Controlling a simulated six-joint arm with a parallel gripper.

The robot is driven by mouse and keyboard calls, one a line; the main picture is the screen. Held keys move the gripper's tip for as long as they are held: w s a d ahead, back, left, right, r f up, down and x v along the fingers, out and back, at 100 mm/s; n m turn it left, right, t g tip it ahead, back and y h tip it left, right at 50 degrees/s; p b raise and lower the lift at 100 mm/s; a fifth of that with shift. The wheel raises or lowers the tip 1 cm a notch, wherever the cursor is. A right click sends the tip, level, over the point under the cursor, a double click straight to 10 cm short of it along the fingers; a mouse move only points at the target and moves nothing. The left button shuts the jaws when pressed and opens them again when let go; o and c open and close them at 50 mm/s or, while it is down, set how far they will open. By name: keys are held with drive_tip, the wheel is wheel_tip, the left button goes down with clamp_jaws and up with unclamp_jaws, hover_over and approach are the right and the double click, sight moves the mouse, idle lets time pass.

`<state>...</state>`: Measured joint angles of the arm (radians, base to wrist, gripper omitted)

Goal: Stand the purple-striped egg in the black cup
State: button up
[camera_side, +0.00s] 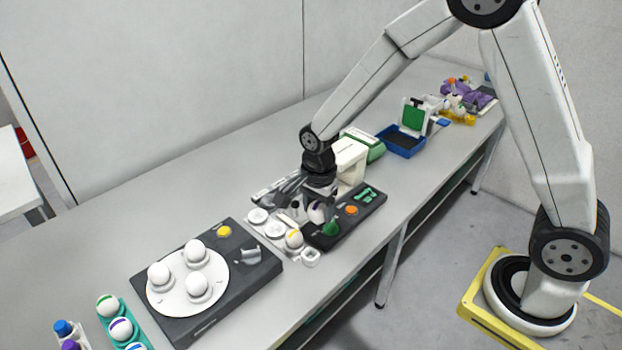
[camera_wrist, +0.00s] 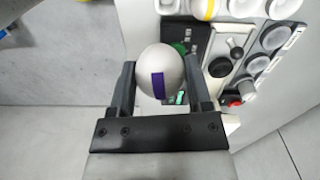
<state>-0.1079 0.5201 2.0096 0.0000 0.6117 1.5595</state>
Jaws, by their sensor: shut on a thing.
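The purple-striped egg (camera_wrist: 162,68) is between the fingers of my gripper (camera_wrist: 161,82), its purple stripe facing the wrist camera. In the side view the egg (camera_side: 316,213) hangs under my gripper (camera_side: 318,203), above the dark panel; I see no clear contact below it. A round black hollow (camera_wrist: 220,68) shows right of the egg in the wrist view, but I cannot tell whether it is the black cup. In the side view the arm and egg cover much of that area.
A pale tray with white cups and a yellow-striped egg (camera_side: 293,239) is left of my gripper. The dark panel has a green dome (camera_side: 330,228) and an orange button (camera_side: 352,210). A green rack (camera_side: 135,317) holds striped eggs.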

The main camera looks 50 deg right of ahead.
drive_tip(key=shift+w, duration=0.1)
drive_tip(key=w+d+f, duration=0.3)
drive_tip(key=w+d, duration=0.9)
drive_tip(key=w, duration=0.1)
drive_tip(key=shift+w+d+f, duration=0.35)
drive_tip(key=shift+d+f, duration=0.05)
drive_tip(key=shift+f, duration=0.15)
drive_tip(key=shift+f, duration=3)
drive_tip(key=shift+f, duration=0.6)
drive_tip(key=o, duration=0.8)
